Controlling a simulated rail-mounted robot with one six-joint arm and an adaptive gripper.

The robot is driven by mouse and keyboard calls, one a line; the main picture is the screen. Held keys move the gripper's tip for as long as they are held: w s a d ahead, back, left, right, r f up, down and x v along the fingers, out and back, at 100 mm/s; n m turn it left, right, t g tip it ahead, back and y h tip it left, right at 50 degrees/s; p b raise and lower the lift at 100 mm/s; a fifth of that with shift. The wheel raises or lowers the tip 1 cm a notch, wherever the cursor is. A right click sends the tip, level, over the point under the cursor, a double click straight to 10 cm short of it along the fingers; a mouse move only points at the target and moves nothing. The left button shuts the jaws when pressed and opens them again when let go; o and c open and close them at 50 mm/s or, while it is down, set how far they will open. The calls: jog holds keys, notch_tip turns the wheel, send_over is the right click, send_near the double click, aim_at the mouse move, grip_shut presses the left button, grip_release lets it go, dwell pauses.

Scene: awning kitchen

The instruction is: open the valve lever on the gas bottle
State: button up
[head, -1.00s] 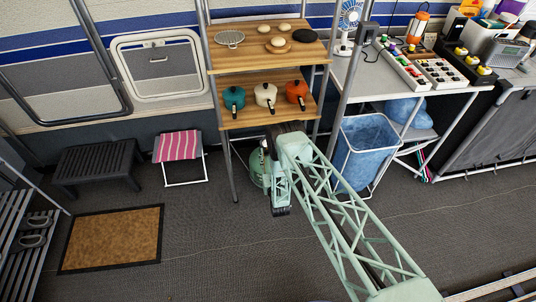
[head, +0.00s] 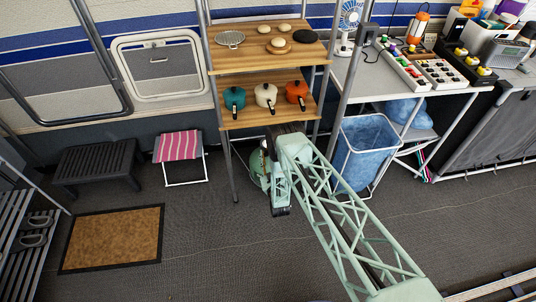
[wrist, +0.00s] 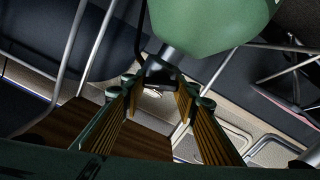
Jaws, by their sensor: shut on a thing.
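The green gas bottle (head: 257,172) stands on the floor under the wooden shelf rack, partly hidden behind my arm in the head view. In the wrist view its rounded green body (wrist: 212,22) fills the top, with a grey neck and a dark valve (wrist: 163,68) below it. My gripper (wrist: 160,95) has its two ribbed fingers on either side of the dark valve part and is shut on the lever there. The lever is dark and mostly hidden between the fingertips, so its exact angle cannot be told. In the head view the fingers are hidden by my arm.
The shelf rack (head: 262,117) with pots rises just above and around the bottle; its metal legs are close. A blue bin (head: 367,150) stands to the right, a striped stool (head: 179,147) to the left.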

dwell(0.3)
jog(key=o, duration=0.9)
jog(key=shift+s, duration=0.2)
jog(key=shift+v, duration=5.85)
jog(key=shift+d, duration=0.1)
jog(key=shift+c, duration=0.8)
